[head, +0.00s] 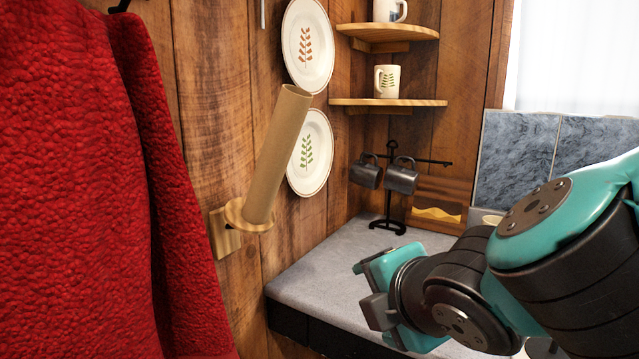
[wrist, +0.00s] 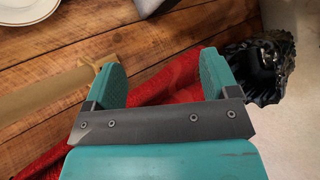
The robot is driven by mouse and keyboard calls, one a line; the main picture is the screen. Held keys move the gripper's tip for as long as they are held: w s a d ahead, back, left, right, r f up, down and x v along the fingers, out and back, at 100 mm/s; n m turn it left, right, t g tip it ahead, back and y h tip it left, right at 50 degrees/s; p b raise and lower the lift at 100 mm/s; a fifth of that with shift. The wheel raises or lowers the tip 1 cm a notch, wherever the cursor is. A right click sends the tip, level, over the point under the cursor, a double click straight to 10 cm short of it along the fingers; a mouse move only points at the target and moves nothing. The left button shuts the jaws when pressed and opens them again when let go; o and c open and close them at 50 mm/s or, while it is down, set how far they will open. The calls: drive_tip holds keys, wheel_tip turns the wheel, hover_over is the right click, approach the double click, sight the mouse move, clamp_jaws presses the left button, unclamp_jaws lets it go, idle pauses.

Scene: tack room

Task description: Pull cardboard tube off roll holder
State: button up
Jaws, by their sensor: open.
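The brown cardboard tube (head: 276,158) stands tilted, leaning up and to the right, on the wooden roll holder (head: 222,232) fixed to the plank wall. The holder's round disc is at the tube's lower end. In the wrist view the tube (wrist: 42,92) lies at the left, beside the left finger. My gripper (head: 372,290) is to the right of the tube in the head view, over the counter and apart from the tube. In the wrist view my gripper (wrist: 165,80) has its fingers spread with nothing between them.
A red fleecy cloth (head: 95,180) hangs close on the left of the holder. Plates (head: 310,150) hang on the wall behind the tube. A black mug stand (head: 388,215) with dark mugs is on the grey counter (head: 320,275). Corner shelves (head: 390,102) hold mugs.

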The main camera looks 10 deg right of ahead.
sight(277, 170)
drive_tip(key=s+a+r+n+t+y+p, duration=0.1)
drive_tip(key=a+r+n+t+y, duration=0.2)
drive_tip(key=r+n, duration=0.4)
drive_tip(key=a+r+n+t+y, duration=0.1)
drive_tip(key=a+r+n+t, duration=0.35)
drive_tip(key=r+n, duration=0.2)
drive_tip(key=shift+n+g, duration=0.35)
drive_tip(key=shift+n, duration=0.1)
drive_tip(key=p+x, duration=0.7)
drive_tip(key=x, duration=0.1)
drive_tip(key=p+x, duration=0.7)
drive_tip(key=x, duration=0.1)
drive_tip(key=shift+a, duration=0.25)
drive_tip(key=shift+w+a+f+p, duration=0.15)
drive_tip(key=shift+w+a+p, duration=0.15)
drive_tip(key=shift+w, duration=0.25)
drive_tip(key=shift+d, duration=0.1)
drive_tip(key=c, duration=1)
